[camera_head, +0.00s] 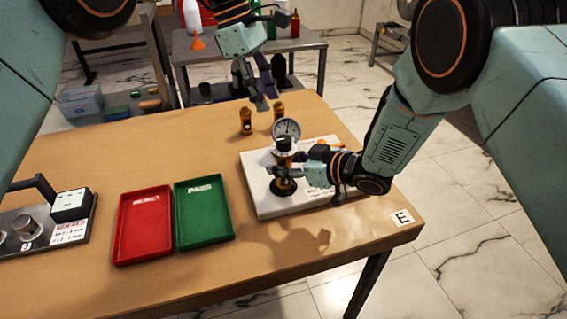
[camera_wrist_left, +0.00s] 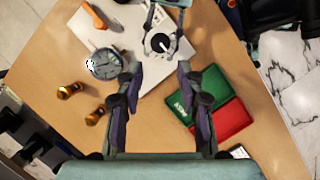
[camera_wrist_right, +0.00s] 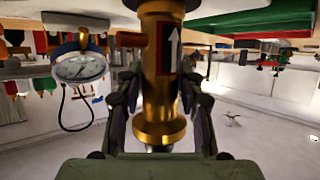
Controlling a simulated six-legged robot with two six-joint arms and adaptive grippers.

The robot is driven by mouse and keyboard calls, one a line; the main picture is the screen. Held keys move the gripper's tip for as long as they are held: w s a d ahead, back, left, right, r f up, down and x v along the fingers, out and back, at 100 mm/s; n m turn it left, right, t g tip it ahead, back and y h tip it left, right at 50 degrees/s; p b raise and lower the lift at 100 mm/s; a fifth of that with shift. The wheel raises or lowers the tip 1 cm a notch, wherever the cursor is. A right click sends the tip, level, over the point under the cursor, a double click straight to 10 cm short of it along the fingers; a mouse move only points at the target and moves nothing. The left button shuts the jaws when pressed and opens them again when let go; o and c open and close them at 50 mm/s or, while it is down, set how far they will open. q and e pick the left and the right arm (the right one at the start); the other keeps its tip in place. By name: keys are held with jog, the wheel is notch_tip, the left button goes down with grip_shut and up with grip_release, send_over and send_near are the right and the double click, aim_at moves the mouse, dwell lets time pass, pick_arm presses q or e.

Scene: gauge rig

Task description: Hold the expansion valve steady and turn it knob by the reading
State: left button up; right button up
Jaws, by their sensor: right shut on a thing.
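The expansion valve (camera_head: 284,160) is a brass body standing upright on a white board (camera_head: 262,204), with a black knob (camera_head: 284,143) on top. A round dial gauge (camera_head: 287,129) is beside it. My right gripper (camera_head: 284,171) is shut around the valve body. In the right wrist view its fingers grip either side of the brass body (camera_wrist_right: 161,85), which bears a white arrow. The gauge (camera_wrist_right: 79,68) hangs to the left there. My left gripper (camera_head: 266,98) is open and empty, above and behind the valve. The left wrist view shows the knob (camera_wrist_left: 160,43) with a white mark beyond its fingers, apart from them.
A red tray (camera_head: 144,249) and a green tray (camera_head: 205,236) lie left of the board. Two brass fittings (camera_head: 246,121) stand behind it. A block stand (camera_head: 72,230) is at the far left. An "E" tag (camera_head: 402,217) marks the table's right corner. The table's front middle is clear.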

grip_shut()
pick_arm(q)
jog(key=shift+o, duration=1.7)
jog(key=s+a+f+n+g+h, duration=0.1)
jog(key=a+f, duration=0.2)
jog(key=f, duration=0.4)
jog(key=shift+a+n, duration=0.3)
jog(key=shift+a, duration=0.1)
pick_arm(e)
jog(key=shift+d, duration=0.1)
jog(key=shift+a, duration=0.2)
jog(key=shift+d, duration=0.1)
pick_arm(q)
jog(key=n+t+h, duration=0.4)
jog(key=h, duration=0.9)
send_near(285, 139)
jog(key=d, duration=0.6)
jog(key=w+d, duration=0.1)
jog(key=d, duration=0.3)
jog(key=shift+f, duration=0.35)
jog(key=shift+c, duration=0.4)
